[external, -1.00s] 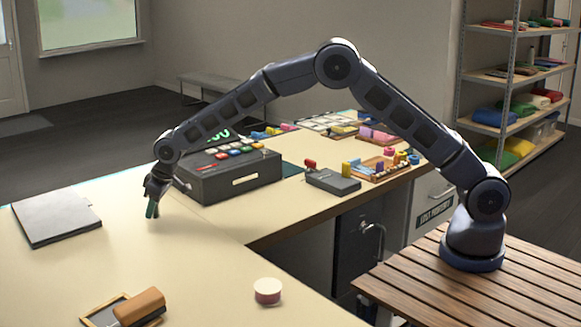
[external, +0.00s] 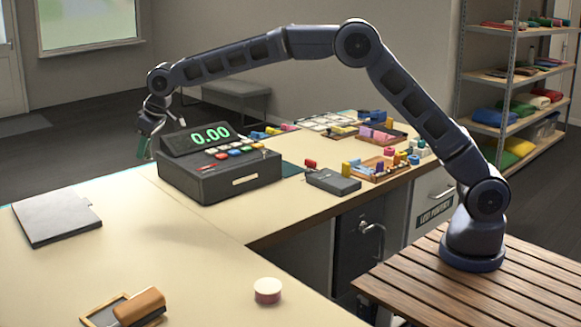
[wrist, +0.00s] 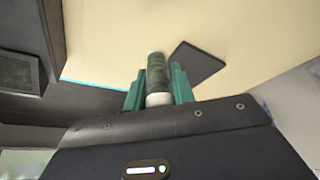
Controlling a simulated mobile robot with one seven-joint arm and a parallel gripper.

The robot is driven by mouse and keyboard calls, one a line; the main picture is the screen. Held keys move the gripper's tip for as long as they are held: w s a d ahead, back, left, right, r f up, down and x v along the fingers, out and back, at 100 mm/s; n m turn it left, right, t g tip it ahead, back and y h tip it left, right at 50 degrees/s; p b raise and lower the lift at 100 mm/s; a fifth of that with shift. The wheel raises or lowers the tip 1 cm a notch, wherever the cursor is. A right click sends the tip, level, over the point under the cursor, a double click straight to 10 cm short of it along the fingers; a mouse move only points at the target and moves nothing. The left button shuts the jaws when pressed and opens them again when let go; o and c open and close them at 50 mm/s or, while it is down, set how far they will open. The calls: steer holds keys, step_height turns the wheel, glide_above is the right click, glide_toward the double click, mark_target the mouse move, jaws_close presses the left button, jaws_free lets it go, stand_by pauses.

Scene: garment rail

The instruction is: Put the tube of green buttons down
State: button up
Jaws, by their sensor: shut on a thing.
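In the wrist view, the tube of green buttons (wrist: 156,72) is dark green with a white end towards my gripper. It sits between the two teal fingers of my gripper (wrist: 158,88), which are shut on it. In the external view, my gripper (external: 148,137) is at the left, just beyond the left side of the cash register and near the far edge of the counter. There I cannot tell the tube apart from the teal fingers. The gap between the tube and the counter (external: 110,200) is hard to judge.
The dark cash register (external: 222,180), its display showing 0.00, stands close to the right of my gripper. A grey flat folder (external: 55,217) lies at the left. A brown-handled tool (external: 140,306) and a round pink-and-white item (external: 267,290) lie in front. The counter between them is clear.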

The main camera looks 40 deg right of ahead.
steer(key=s+a+n+g+y, duration=0.1)
steer(key=s+a+n, duration=0.1)
steer(key=s+a, duration=0.5)
steer(key=s+a+n, duration=0.3)
steer(key=a, duration=0.7)
glide_toward(107, 255)
steer(key=x, duration=0.6)
steer(key=shift+f, duration=0.1)
steer(key=o, duration=1)
steer(key=shift+g, duration=0.3)
steer(key=v, duration=1.2)
steer(key=shift+d, duration=0.1)
